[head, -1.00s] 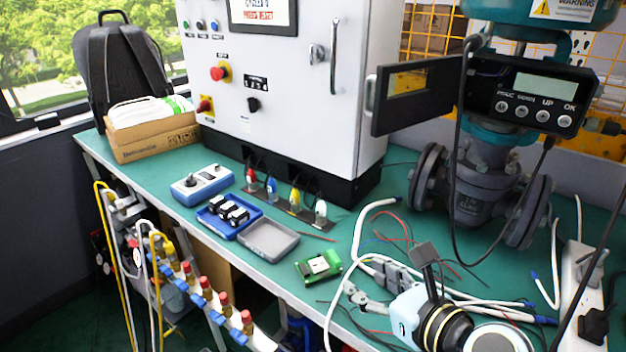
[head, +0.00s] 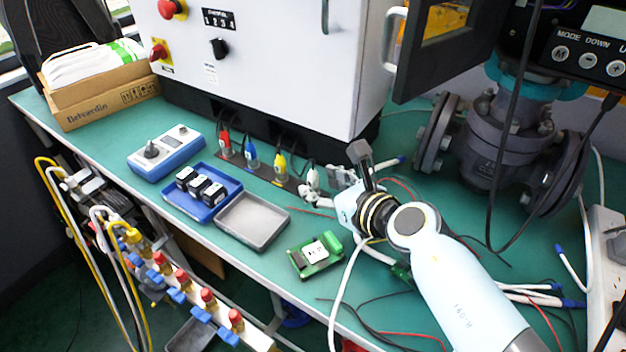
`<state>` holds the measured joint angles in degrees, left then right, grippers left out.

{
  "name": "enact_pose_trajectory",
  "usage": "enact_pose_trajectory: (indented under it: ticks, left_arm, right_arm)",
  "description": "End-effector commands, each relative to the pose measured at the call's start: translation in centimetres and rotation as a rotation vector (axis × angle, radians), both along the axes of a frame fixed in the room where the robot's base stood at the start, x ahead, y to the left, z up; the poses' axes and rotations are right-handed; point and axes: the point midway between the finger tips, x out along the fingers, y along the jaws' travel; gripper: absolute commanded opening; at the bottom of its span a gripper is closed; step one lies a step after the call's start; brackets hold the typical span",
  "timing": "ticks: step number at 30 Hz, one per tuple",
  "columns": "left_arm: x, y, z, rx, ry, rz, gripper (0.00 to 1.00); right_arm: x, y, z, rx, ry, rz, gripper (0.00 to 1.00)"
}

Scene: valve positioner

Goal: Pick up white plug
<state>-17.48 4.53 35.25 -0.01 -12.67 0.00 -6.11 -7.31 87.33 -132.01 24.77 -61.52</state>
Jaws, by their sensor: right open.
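The white plug (head: 312,179) stands at the right end of a row of plugs along the foot of the grey cabinet, with a dark cable at its top. My right gripper (head: 319,187) is open, its fingers pointing left toward the white plug from its right side. The fingertips are very close to the plug; I cannot tell whether they touch it. The yellow plug (head: 279,166), blue plug (head: 251,157) and red plug (head: 225,145) stand to the left in the same row. My left gripper is not in view.
A grey tray (head: 252,243), a blue tray (head: 176,203) with black-and-white blocks and a green circuit board (head: 314,254) lie in front. The cabinet (head: 260,75) rises behind the plugs. Loose wires and a flanged valve (head: 500,150) are to the right.

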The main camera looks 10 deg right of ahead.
Motion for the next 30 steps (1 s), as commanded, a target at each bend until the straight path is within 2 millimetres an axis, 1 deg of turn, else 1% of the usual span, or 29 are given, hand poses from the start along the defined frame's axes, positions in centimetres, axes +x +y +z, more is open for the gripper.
enact_pose_trajectory:
  ticks: [1,3,6,14,19,25,30]
  left_arm:
    - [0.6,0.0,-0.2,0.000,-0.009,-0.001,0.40]
    - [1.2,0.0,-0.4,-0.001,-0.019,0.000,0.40]
    - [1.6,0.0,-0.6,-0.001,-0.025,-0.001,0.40]
    - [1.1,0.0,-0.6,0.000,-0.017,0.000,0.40]
    - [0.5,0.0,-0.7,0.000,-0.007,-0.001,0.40]
    - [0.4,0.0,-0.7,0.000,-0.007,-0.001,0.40]
    - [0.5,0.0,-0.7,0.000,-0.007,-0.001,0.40]
  right_arm:
    - [0.9,0.4,-0.3,0.002,-0.001,0.001,0.47]
    - [1.8,0.8,-0.8,0.002,0.000,0.001,0.47]
    - [2.7,1.1,-1.2,0.002,0.001,-0.001,0.47]
    - [3.0,1.2,-1.3,0.000,0.001,-0.001,0.47]
    - [2.9,1.2,-1.2,0.000,0.001,-0.001,0.26]
    - [2.9,1.2,-1.3,0.000,0.001,-0.001,0.00]
    - [2.9,1.2,-1.2,0.000,0.001,-0.001,0.00]
